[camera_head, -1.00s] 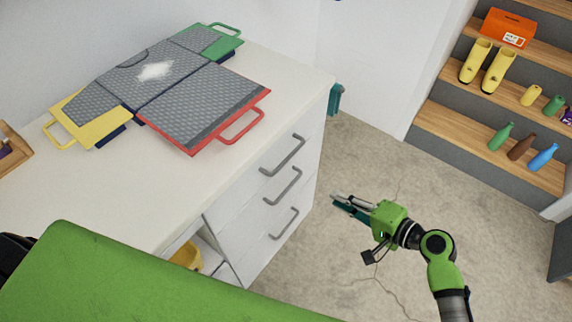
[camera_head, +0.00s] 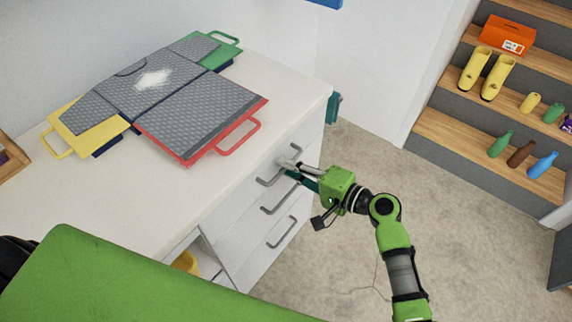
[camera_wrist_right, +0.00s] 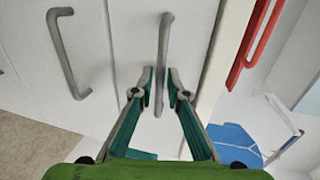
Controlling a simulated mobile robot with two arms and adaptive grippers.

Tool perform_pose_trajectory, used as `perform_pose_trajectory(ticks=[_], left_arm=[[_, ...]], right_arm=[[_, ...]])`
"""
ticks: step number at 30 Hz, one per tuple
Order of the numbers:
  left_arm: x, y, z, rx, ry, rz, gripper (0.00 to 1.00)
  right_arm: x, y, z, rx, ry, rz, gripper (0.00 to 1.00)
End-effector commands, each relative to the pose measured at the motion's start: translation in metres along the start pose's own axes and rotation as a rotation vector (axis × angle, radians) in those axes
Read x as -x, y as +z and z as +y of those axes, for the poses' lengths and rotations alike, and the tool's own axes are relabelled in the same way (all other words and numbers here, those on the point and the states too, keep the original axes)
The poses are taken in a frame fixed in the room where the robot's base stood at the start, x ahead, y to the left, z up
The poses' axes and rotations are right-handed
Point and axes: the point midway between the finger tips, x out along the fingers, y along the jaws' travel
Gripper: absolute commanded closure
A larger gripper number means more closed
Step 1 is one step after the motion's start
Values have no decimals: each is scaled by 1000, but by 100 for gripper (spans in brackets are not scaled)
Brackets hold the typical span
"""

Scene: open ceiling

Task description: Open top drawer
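The white drawer cabinet (camera_head: 240,225) has several grey bar handles on its front. The top drawer's handle (camera_head: 268,182) is partly hidden by my right gripper (camera_head: 290,167), whose fingertips are at it. In the right wrist view, this handle (camera_wrist_right: 163,50) runs between the two fingers of my right gripper (camera_wrist_right: 160,80). The fingers are apart, with a gap visible on each side of the bar. The top drawer looks closed. The second drawer's handle (camera_head: 280,197) is just below, and also shows in the right wrist view (camera_wrist_right: 65,55). My left gripper is not in view.
A grey folding mat with a red-handled flap (camera_head: 242,135), a yellow flap (camera_head: 90,125) and a green flap (camera_head: 212,45) lies on the white countertop (camera_head: 290,85). Wooden steps (camera_head: 440,130) with bottles and yellow boots stand at right.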

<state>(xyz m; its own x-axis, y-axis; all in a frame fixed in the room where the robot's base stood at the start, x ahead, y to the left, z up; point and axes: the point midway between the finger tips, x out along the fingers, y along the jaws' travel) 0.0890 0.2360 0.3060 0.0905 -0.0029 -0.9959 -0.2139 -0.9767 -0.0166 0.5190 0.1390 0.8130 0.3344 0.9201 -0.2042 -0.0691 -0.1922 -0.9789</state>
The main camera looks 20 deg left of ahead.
Motion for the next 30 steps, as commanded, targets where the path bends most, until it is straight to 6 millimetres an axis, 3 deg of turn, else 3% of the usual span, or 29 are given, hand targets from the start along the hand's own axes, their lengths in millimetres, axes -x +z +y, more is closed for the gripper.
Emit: perform_pose_trajectory(ticks=[4,13,15,30], left_arm=[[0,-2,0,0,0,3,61],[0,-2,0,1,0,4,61],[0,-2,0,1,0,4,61],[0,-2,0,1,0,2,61]], right_arm=[[-10,0,0,1,1,0,86],[-12,0,0,2,1,0,86],[-12,0,0,1,1,0,100],[1,0,4,1,4,1,100]])
